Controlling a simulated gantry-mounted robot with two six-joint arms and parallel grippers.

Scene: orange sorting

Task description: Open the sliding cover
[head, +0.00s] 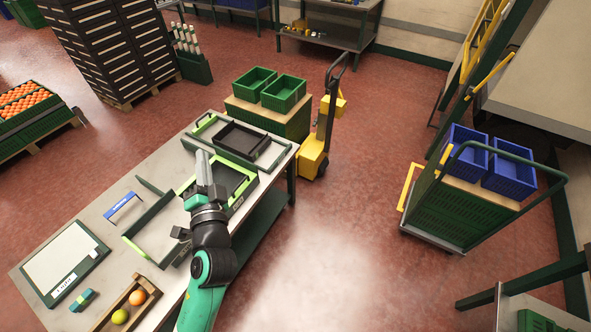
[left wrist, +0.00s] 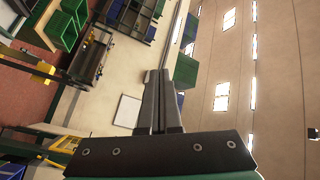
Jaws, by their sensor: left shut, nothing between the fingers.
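A fixture of grey and lime-green rails (head: 272,158) stands at the far end of the workbench. A dark panel with lime-green edges (head: 236,180) lies at its near side, partly hidden by my left gripper. I cannot tell for sure which part is the sliding cover. My left gripper (head: 203,157) is over the fixture's left side in the head view, shut and empty, fingers pointing to the far side. I cannot tell whether it touches anything. In the left wrist view its closed fingers (left wrist: 160,95) face the room and wall. My right gripper is not in view.
A black tray (head: 242,140) sits within the fixture. On the grey workbench (head: 110,200) are a dark rail-like piece (head: 150,226), a blue-handled item (head: 122,207), a white board (head: 66,262) and a wooden box (head: 118,295) with an orange and a yellow-green fruit. Green crates (head: 284,93) stand beyond.

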